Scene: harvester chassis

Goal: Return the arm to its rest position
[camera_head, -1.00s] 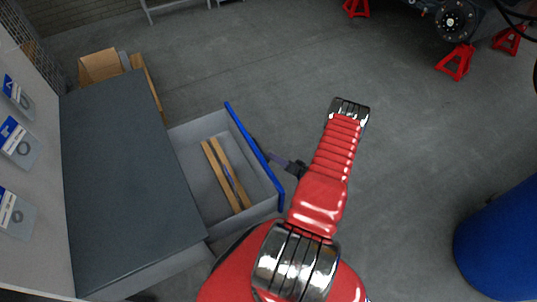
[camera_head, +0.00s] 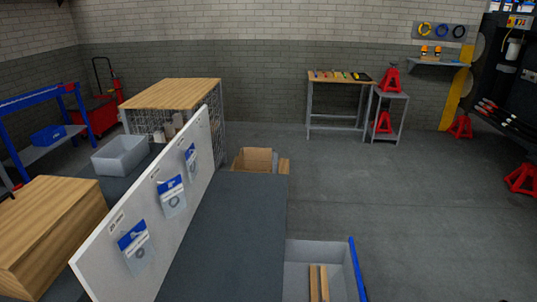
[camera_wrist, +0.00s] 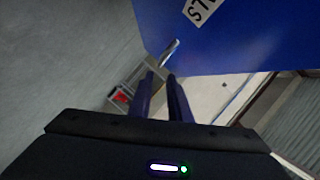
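My gripper (camera_wrist: 160,80) shows only in the wrist view. Its two dark fingers are apart with a narrow gap, and I see nothing held between them. A blue panel (camera_wrist: 235,40) with a cut-off white label fills the upper right there, just beyond the fingertips. A short silver bar (camera_wrist: 170,50), apparently its handle, lies near the fingertips; I cannot tell whether they touch it. In the head view a grey drawer (camera_head: 297,258) with a blue front (camera_head: 356,270) stands open at the lower edge. My arm is out of the head view.
A dark cabinet top (camera_head: 235,230) and a white pegboard (camera_head: 150,215) with hanging packets stand beside the drawer. Wooden strips (camera_head: 318,283) lie in the drawer. A cardboard box (camera_head: 257,159) sits behind. The floor to the right is clear up to the red stands (camera_head: 521,179).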

